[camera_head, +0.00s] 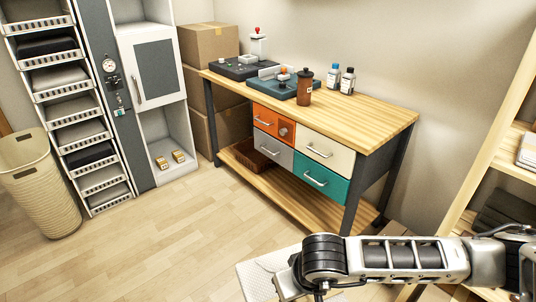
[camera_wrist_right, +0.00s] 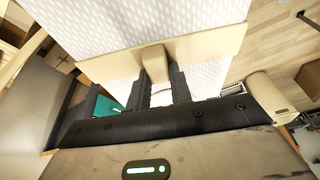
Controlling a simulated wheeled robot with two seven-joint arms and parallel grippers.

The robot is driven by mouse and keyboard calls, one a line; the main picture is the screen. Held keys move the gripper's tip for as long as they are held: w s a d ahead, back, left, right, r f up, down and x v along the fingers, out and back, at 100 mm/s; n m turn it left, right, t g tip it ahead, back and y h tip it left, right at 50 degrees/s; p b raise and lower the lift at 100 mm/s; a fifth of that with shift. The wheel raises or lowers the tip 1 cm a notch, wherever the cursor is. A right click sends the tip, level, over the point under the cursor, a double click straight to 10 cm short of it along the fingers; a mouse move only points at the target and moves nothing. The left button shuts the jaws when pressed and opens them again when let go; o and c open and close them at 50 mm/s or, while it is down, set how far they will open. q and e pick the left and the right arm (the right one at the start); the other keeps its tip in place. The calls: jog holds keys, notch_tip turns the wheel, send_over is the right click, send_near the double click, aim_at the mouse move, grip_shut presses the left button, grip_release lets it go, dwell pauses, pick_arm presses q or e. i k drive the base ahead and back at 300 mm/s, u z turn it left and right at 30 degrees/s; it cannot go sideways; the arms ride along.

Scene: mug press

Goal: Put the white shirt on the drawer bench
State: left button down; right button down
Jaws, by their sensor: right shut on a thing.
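The white shirt shows as a finely patterned white panel with a beige band across it in the wrist view (camera_wrist_right: 125,18), and its corner shows low in the head view (camera_head: 258,280). My right gripper (camera_wrist_right: 158,80) is shut on the beige tab of that band. In the head view my right forearm hides the gripper and most of the shirt. The drawer bench (camera_head: 372,114) has a wooden top, with orange, cream, grey and teal drawers below, all shut. The shirt is in front of the bench, apart from its top. My left gripper is in neither view.
On the bench top stand a dark scale-like device (camera_head: 240,67), a teal press (camera_head: 285,85), a brown canister (camera_head: 305,88) and two small bottles (camera_head: 340,80). The top's right part is clear. A wicker basket (camera_head: 40,190) stands left; wooden shelves (camera_head: 490,130) stand right.

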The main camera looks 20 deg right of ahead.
aim_at(362, 118)
jog(key=z, duration=0.1)
jog(key=i, duration=1.5)
jog(key=z, duration=0.7)
